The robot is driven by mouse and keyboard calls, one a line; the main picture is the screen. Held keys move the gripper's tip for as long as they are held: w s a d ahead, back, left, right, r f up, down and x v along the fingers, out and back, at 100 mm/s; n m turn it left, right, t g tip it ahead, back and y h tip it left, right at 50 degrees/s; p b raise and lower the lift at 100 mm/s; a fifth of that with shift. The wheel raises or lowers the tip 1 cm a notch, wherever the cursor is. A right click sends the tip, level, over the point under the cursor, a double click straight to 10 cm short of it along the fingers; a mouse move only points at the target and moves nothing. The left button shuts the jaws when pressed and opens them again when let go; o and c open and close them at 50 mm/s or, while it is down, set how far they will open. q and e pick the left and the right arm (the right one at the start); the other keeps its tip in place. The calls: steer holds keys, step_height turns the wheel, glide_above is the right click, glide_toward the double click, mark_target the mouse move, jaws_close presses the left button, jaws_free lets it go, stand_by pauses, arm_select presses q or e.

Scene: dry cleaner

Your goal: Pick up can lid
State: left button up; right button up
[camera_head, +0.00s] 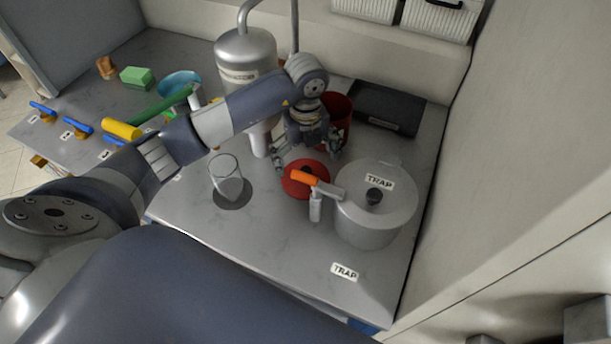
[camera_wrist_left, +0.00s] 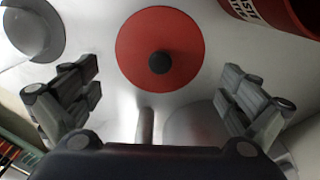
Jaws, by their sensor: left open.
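The can lid (camera_head: 296,187) is a flat red disc with a dark round knob, lying on the grey counter. In the left wrist view the can lid (camera_wrist_left: 135,55) is ahead of the fingers with its black knob near the middle. My left gripper (camera_head: 305,158) is open and empty above the lid, pointing down; its two spread fingers also show in the left wrist view (camera_wrist_left: 160,105). The red can (camera_head: 338,112) stands behind the gripper and is partly hidden by it. My right gripper is not in view.
A dark flat box (camera_head: 385,108) and a metal tank (camera_head: 246,62) stand behind.

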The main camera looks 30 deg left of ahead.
mark_target(305, 170)
arm_select(q)
step_height(305, 170, down, 5)
steer(key=shift+a+f+p, duration=0.1)
steer(key=shift+p, duration=0.5)
jaws_close()
